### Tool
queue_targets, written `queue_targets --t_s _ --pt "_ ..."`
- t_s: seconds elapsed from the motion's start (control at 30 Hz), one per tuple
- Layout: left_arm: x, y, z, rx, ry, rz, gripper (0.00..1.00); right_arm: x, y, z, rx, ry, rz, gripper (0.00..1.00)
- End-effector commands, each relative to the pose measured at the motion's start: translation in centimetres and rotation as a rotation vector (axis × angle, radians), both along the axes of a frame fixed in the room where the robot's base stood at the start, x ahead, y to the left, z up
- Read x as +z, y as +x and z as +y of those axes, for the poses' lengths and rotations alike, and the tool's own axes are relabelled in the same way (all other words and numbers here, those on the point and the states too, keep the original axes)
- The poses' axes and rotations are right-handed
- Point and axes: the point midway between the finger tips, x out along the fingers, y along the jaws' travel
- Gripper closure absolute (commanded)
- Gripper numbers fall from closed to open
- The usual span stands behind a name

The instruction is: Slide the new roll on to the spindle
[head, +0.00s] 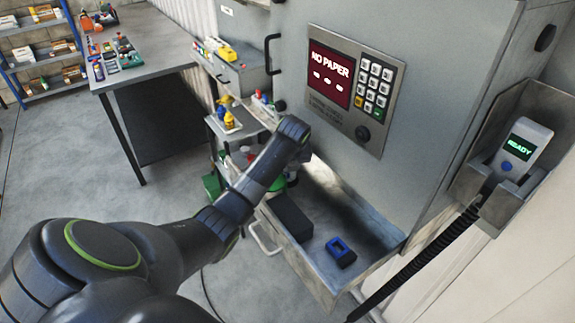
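A grey cabinet (430,60) has a screen (331,75) reading "NO PAPER" beside a keypad (374,85). Below it a drawer (318,284) is pulled open. In the drawer lie a dark block (290,217) and a small blue piece with a dark opening (341,252). I cannot tell whether either is part of the spindle. A pale patch shows at the drawer's back, partly behind my arm; I cannot tell what it is. I make out no paper roll. My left arm reaches from the lower left over the drawer's left side; its gripper is hidden. My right gripper is out of view.
A handset (522,145) reading "READY" sits in a holder at the right, with a black coiled cord (420,258) running down. A small shelf cart (236,126) with bottles stands behind my arm. A workbench (155,62) with tools is at the upper left. Floor between is clear.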

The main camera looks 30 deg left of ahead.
Motion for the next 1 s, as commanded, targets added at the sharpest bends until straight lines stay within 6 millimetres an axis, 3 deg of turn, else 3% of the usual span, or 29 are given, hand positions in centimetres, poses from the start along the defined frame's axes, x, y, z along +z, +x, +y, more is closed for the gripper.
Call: queue_targets --t_s 0.67,0.7,0.87,1.0 --pt "-0.96 -0.03 0.04 0.000 0.001 0.001 0.80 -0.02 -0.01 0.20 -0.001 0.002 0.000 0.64" --pt "-0.96 -0.04 0.05 0.000 0.001 0.001 0.53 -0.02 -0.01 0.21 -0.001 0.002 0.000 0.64" --pt "-0.95 -0.03 0.04 0.000 0.000 0.000 0.32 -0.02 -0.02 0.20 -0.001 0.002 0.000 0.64" --pt "-0.95 -0.03 0.04 0.000 0.000 0.000 0.31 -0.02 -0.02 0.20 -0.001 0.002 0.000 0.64"
